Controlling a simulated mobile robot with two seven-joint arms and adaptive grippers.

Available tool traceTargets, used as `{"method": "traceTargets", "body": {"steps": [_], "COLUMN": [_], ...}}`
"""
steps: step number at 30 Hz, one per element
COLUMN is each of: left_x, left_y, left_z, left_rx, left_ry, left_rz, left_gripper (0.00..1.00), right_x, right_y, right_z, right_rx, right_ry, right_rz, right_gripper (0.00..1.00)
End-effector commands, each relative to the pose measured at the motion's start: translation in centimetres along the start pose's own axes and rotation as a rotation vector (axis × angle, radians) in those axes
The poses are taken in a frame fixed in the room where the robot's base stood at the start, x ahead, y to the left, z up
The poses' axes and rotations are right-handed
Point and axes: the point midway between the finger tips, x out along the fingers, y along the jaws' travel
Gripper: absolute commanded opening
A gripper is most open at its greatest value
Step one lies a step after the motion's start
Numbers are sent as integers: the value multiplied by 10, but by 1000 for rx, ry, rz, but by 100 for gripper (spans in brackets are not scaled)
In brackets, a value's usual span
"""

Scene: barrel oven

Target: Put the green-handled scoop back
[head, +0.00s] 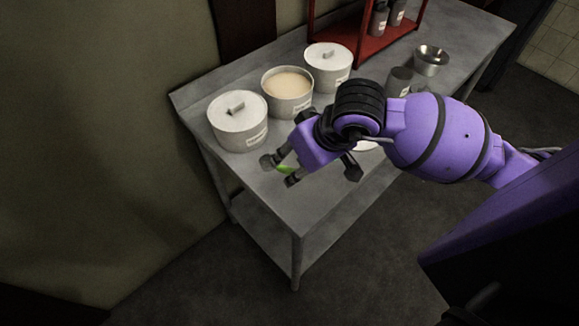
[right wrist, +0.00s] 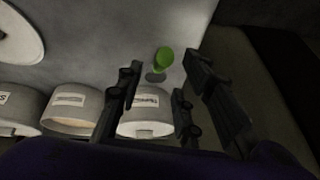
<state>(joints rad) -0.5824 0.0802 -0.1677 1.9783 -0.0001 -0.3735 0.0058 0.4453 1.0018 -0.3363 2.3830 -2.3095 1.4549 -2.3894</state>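The green-handled scoop (head: 284,169) is near the left front corner of the steel table, mostly hidden by my right gripper in the head view. In the right wrist view its green handle (right wrist: 164,58) shows between the two fingers, with a dark grey patch just below it that is either its bowl or a shadow. My right gripper (head: 280,171) is open, with a finger on each side of the handle. In the right wrist view gaps show between handle and fingers (right wrist: 164,65). My left gripper is not in view.
Metal cups, a bowl (head: 430,62) and a red rack (head: 378,45) stand farther right. A white round thing (right wrist: 18,38) lies nearby. The front left corner (head: 262,195) is clear.

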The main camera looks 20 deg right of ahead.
Motion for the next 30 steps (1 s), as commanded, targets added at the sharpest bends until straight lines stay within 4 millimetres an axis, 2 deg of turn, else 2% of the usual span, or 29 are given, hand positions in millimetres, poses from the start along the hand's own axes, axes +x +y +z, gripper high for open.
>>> {"method": "traceTargets", "body": {"steps": [1,6,12,30], "left_x": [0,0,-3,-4], "left_y": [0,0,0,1], "left_z": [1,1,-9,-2], "left_rx": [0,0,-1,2], "left_ry": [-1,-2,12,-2], "left_rz": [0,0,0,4], "left_gripper": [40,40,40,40], "right_x": [-13,-48,-74,-77], "right_y": [1,0,0,0], "right_z": [-1,0,-1,0], "right_rx": [-4,-4,-1,0], "right_ry": [3,1,3,-1], "right_rz": [5,4,2,0], "right_gripper": [34,34,34,34]}}
